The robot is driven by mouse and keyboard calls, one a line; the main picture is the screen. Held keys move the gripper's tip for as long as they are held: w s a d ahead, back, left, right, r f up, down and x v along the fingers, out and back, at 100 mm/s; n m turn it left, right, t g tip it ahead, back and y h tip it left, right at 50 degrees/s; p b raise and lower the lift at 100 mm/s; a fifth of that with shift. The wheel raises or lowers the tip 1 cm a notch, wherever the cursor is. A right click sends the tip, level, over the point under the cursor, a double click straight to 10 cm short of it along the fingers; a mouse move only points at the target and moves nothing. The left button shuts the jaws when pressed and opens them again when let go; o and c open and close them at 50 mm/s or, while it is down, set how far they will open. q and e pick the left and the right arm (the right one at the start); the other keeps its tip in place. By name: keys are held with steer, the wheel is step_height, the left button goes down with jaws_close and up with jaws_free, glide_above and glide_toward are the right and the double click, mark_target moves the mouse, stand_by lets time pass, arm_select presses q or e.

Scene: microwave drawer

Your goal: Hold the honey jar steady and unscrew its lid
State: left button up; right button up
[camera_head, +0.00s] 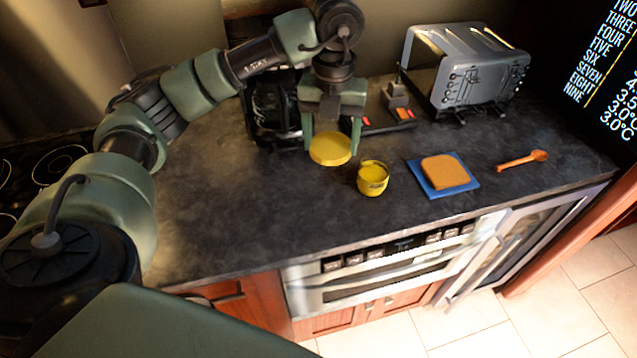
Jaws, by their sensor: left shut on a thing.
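The honey jar (372,182) is a small yellow pot standing upright on the dark counter, with its top open. The round yellow lid (330,149) is off the jar, a little behind it and to the left. My left gripper (332,140) points down and is shut on the lid, with a finger on either side of it. I cannot tell whether the lid touches the counter. Nothing is holding the jar. My right gripper does not show.
A slice of bread (444,172) lies on a blue board (428,184) right of the jar. An orange spoon (522,160) lies further right. A grey toaster (468,75) stands at the back right, and a dark coffee maker (275,105) behind my gripper. The counter's front left (225,220) is clear.

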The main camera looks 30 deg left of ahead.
arm_select(q)
steer(key=a+r+n, duration=0.1)
steer(key=n, duration=0.3)
steer(key=w+a+n, duration=0.1)
steer(key=n, duration=0.3)
steer(key=w+a+r+n+p, duration=0.1)
steer(key=n, duration=0.3)
steer(key=shift+a+r, duration=0.15)
steer(key=shift+r, duration=0.2)
steer(key=a+n, duration=0.1)
steer(key=n, duration=0.4)
steer(key=n+p, duration=0.1)
steer(key=p, duration=0.1)
glide_above(318, 187)
step_height(318, 187, down, 14)
steer(key=shift+f, duration=0.25)
step_height(318, 187, down, 4)
steer(key=shift+f+p, duration=0.1)
steer(key=shift+p, duration=0.45)
steer(key=shift+w+f, duration=0.1)
steer(key=shift+f, duration=0.1)
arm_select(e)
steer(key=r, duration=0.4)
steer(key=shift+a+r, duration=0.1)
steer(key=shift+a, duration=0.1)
